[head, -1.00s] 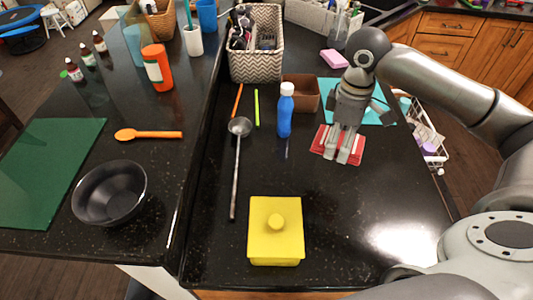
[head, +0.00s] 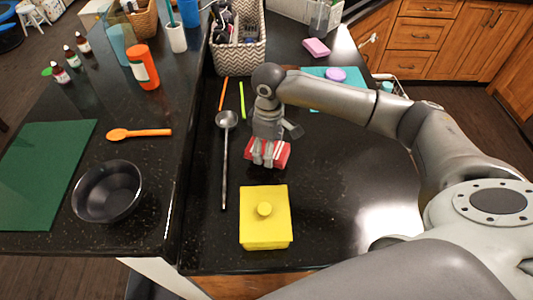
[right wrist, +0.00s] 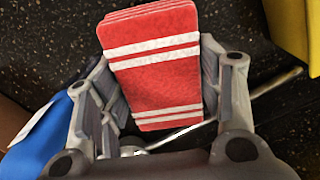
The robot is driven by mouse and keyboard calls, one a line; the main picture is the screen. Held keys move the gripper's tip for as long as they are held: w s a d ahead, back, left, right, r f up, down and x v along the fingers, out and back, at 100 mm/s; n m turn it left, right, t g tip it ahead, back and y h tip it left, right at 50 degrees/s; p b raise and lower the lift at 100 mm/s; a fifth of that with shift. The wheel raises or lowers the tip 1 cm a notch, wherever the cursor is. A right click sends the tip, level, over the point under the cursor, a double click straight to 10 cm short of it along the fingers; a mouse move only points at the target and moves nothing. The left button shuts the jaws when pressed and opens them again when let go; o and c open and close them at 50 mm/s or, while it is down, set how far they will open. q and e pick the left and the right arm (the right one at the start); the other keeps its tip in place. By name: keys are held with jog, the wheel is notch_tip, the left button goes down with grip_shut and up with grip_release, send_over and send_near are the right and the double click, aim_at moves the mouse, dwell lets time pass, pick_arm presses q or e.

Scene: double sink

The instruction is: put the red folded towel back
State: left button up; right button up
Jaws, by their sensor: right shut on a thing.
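The red folded towel with white stripes (head: 283,155) is held in my right gripper (head: 262,163), in the middle of the dark counter in the head view. It lies between the ladle (head: 224,165) on its left and the yellow lidded box (head: 265,228) nearer the front. In the right wrist view the towel (right wrist: 155,85) sits between the two fingers (right wrist: 168,75), with the ladle's handle passing beyond it. I cannot tell how far the towel is above the counter. My left gripper is out of view.
A teal mat (head: 312,72) with a purple round thing (head: 336,75) lies behind my right arm. A patterned utensil basket (head: 240,50) stands at the back. A black bowl (head: 108,191) and green board (head: 45,175) are on the left. The right counter is clear.

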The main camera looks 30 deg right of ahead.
jog(key=f, duration=0.1)
jog(key=f+p, duration=0.1)
jog(key=f, duration=0.1)
jog(key=shift+w+a+f, duration=0.1)
jog(key=shift+a+f, duration=0.15)
jog(key=shift+f, duration=0.05)
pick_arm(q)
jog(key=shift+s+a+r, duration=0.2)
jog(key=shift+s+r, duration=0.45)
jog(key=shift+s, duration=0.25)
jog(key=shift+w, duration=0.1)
pick_arm(e)
jog(key=shift+f, duration=0.1)
jog(key=o, duration=0.9)
pick_arm(q)
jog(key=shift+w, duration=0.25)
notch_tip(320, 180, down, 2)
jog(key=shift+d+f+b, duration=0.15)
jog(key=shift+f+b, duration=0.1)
jog(key=shift+b, duration=0.85)
pick_arm(e)
notch_tip(320, 180, up, 12)
jog(key=shift+r, duration=0.1)
